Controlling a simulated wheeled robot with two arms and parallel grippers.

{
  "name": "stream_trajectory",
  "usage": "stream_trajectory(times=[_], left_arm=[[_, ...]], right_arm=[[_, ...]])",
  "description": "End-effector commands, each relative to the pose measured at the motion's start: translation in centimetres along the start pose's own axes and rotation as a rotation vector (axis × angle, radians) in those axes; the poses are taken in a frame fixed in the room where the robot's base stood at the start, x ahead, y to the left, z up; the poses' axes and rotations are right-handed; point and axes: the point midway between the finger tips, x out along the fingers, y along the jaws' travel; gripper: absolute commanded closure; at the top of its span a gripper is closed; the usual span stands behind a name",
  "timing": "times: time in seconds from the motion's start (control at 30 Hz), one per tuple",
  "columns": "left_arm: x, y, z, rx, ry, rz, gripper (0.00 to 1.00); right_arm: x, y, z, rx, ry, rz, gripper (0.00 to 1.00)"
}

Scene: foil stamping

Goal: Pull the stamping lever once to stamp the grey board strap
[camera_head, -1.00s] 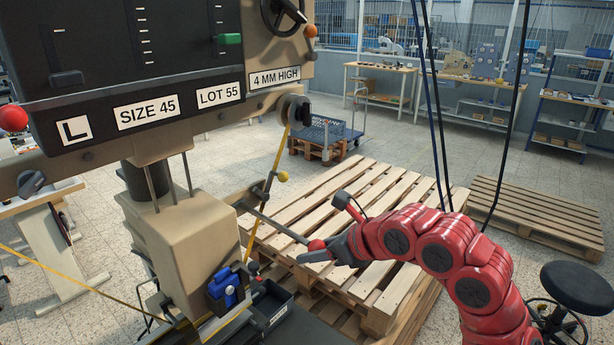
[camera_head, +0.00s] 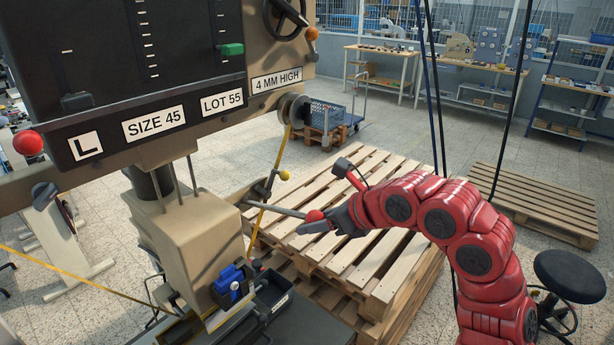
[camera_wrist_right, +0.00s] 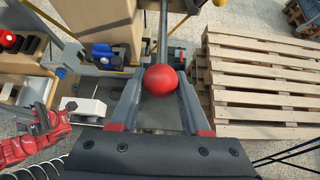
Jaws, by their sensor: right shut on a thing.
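The stamping press (camera_head: 195,240) fills the left of the head view. Its lever (camera_head: 280,210) sticks out to the right, nearly level, and ends in a red ball knob (camera_head: 315,215). My right gripper (camera_head: 325,222) is shut on this knob; in the right wrist view the knob (camera_wrist_right: 160,80) sits between the two fingers. At the left of that view a red arm (camera_wrist_right: 30,145) that looks like mine shows, with a dark end (camera_wrist_right: 42,118) whose opening I cannot make out. I cannot make out the grey board strap.
Wooden pallets (camera_head: 330,220) lie behind and below the lever. A blue clamp-like block (camera_head: 232,283) and a dark bin (camera_head: 272,293) are at the press base. A black stool (camera_head: 575,272) stands at right. Cables (camera_head: 433,90) hang near my right arm.

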Motion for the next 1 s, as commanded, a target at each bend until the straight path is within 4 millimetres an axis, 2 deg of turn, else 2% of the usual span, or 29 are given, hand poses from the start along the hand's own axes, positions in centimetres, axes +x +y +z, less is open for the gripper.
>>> stream_trajectory(times=[0.03, 0.13, 0.37, 0.63, 0.8, 1.0], left_arm=[[1.1, -0.1, -0.2, 0.0, 0.001, 0.0, 1.0], [2.3, -0.1, -0.4, 0.0, 0.0, 0.0, 1.0], [3.2, -0.2, -0.6, 0.0, 0.0, 0.0, 1.0], [6.5, -0.3, -1.1, 0.0, 0.0, 0.0, 1.0], [6.7, -0.3, -1.1, 0.0, 0.0, 0.0, 1.0], [6.7, -0.3, -1.1, 0.0, 0.0, 0.0, 1.0]], right_arm=[[-0.7, -0.1, 0.9, 0.001, 0.0, -0.003, 1.0], [-1.2, -0.2, 2.0, 0.001, -0.001, -0.004, 1.0], [-1.4, -0.2, 2.9, 0.002, -0.001, -0.004, 1.0], [-2.2, -0.2, 5.5, 0.004, -0.001, -0.003, 1.0], [-2.0, -0.2, 6.1, 0.003, -0.004, -0.004, 1.0], [-2.0, -0.1, 8.2, 0.002, -0.008, -0.004, 1.0]])
